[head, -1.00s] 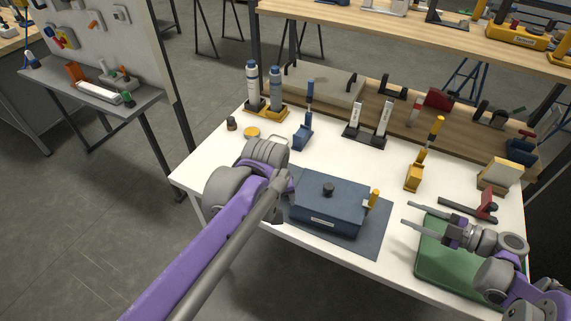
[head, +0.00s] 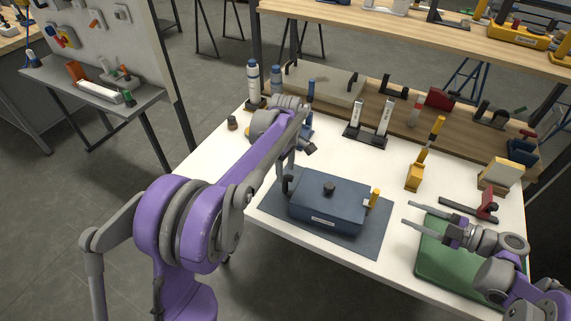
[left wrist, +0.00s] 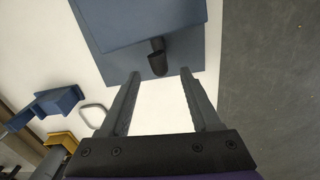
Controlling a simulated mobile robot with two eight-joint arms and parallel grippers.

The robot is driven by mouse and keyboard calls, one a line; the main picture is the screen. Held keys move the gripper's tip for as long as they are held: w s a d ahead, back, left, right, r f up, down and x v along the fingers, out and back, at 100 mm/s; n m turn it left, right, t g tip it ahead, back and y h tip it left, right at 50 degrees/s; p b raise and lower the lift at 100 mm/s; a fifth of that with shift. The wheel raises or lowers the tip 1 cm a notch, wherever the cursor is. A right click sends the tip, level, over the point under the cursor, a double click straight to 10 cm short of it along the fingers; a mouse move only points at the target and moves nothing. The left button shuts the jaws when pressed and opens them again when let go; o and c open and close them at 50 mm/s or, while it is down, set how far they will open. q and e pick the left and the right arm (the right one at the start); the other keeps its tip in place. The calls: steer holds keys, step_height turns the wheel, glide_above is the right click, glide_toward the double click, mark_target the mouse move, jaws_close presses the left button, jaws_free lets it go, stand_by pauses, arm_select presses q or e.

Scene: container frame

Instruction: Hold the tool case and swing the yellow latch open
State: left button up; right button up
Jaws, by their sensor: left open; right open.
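The tool case (head: 325,208) is a blue box with a black knob on its lid, standing on a dark blue mat (head: 362,245). The yellow latch (head: 375,195) stands upright at its right end. A black handle (head: 288,185) sticks out at its left end. My left gripper (head: 286,168) is open beside the left end, partly hidden by its own arm. In the left wrist view the case (left wrist: 150,22) and black handle (left wrist: 157,60) lie ahead, beyond the open, empty fingertips (left wrist: 163,78). My right gripper (head: 407,212) is open and empty, right of the latch.
A yellow toggle clamp (head: 414,178) and a black clamp pair (head: 366,128) stand behind the case. A red clamp (head: 475,209) and green mat (head: 432,260) are at right. Bottles (head: 252,85) stand at back left. The white tabletop (head: 395,240) is clear between case and right gripper.

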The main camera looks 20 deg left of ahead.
mark_target(285, 186)
arm_select(q)
step_height(285, 186, down, 8)
steer(key=shift+f, duration=0.25)
jaws_close()
stand_by(0.4)
stand_by(1.1)
